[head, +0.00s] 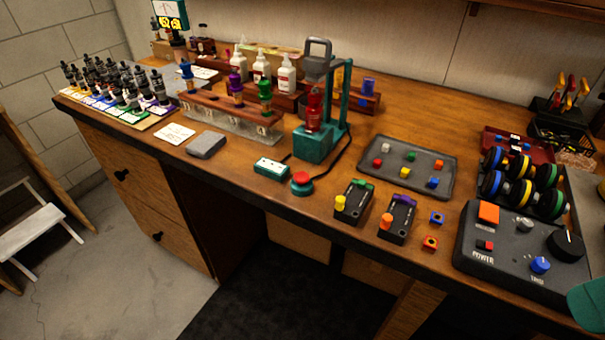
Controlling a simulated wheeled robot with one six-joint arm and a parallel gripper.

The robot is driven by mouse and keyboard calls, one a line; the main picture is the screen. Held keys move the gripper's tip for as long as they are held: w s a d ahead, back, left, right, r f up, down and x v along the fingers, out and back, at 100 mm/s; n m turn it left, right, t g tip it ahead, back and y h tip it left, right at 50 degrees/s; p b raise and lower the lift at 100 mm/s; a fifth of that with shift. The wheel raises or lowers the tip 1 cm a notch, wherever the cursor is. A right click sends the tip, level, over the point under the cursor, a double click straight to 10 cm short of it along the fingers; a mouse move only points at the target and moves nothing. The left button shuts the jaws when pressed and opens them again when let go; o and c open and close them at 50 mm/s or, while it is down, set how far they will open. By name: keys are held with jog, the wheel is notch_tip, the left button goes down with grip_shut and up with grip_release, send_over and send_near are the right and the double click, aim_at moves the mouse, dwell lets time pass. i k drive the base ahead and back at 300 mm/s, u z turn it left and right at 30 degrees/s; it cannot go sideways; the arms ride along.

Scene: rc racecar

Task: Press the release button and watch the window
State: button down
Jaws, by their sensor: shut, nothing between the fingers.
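A red round push button (301,178) on a dark base with a teal edge stands near the bench's front edge. It looks unpressed, and nothing touches it. Just behind it to the left is a small teal box with a pale face (271,167), which may be the window; its reading is too small to tell. A teal stand (316,146) behind the button holds a red bottle-like part (313,108) under a grey head. A dark cable runs from the stand's side. My gripper's fingers do not show in this view.
A grey tray of coloured cubes (408,185) lies right of the stand. Two black switch boxes (354,203) (397,218) stand right of the button. A black control panel (500,262) is at the far right. A grey block (206,145) lies to the left.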

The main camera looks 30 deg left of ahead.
aim_at(301, 178)
jog(key=z, duration=2.75)
jog(key=k, duration=2.25)
jog(key=u, duration=2.05)
